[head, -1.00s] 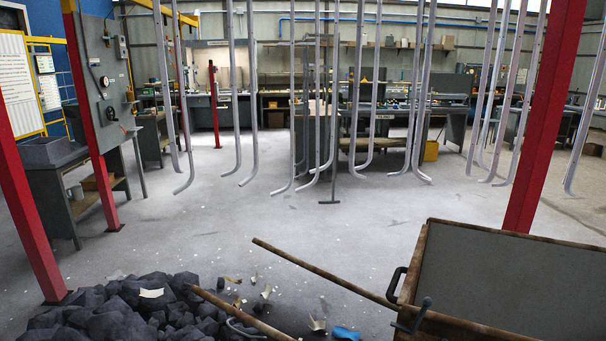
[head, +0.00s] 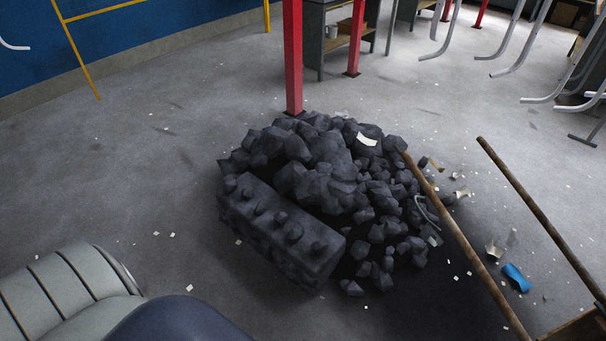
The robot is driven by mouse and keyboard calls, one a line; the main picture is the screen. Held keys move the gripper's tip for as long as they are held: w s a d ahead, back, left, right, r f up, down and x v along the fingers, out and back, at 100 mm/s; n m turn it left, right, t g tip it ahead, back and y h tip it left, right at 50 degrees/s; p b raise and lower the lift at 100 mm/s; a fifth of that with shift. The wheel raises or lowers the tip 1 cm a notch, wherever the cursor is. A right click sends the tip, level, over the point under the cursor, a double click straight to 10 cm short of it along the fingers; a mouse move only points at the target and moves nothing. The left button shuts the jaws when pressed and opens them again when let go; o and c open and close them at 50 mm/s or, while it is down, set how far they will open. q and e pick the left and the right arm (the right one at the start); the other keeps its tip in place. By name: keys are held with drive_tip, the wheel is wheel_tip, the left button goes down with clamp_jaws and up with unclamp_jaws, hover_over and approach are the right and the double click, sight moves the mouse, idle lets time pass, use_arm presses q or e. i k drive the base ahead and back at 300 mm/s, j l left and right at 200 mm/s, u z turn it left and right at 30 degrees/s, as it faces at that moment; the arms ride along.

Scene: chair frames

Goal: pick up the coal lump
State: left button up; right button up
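A heap of dark grey coal lumps (head: 325,170) lies on the floor in the middle of the head view. Small loose lumps (head: 382,245) spread along its right side. A long block-shaped dark piece (head: 272,228) with several knobs on top lies at the front left of the heap. I cannot tell which single lump the task means. Neither of my grippers is in view.
A red post (head: 293,60) stands right behind the heap. A wooden handle (head: 460,238) leans on its right side; another wooden pole (head: 540,215) is farther right. Blue scrap (head: 516,277) and paper bits lie nearby. I cannot identify pale ribbed and dark blue forms at lower left.

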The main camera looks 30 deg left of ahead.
sight(320, 246)
drive_tip(key=u, duration=0.9)
